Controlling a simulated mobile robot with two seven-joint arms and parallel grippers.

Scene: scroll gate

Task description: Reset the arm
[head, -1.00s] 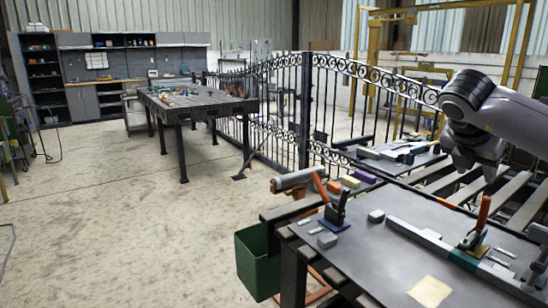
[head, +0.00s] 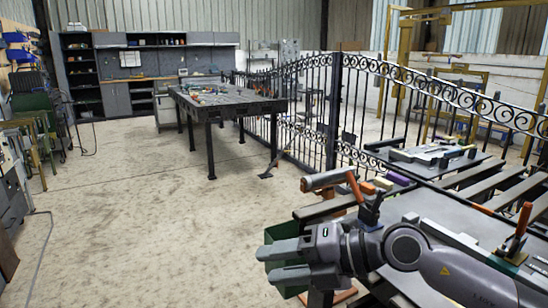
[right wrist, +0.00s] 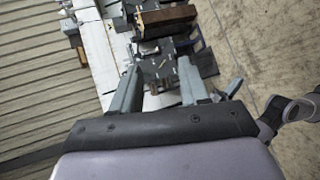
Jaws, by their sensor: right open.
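My right arm (head: 440,262) reaches in from the lower right in the head view, over the near edge of the workbench. My right gripper (head: 268,262) points left, with its two grey fingers apart and nothing between them. It hides part of a green bin (head: 283,232) beside the bench. In the right wrist view the open fingers (right wrist: 160,78) show with a gap between them, and a distant dark bench (right wrist: 165,68) appears beyond. My left gripper is not in view.
The near workbench (head: 405,207) carries orange-handled clamps (head: 519,222) and metal bars. A black scroll gate (head: 310,105) stands behind it. Another dark table (head: 225,105) stands farther back. The concrete floor (head: 130,200) at left is mostly clear.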

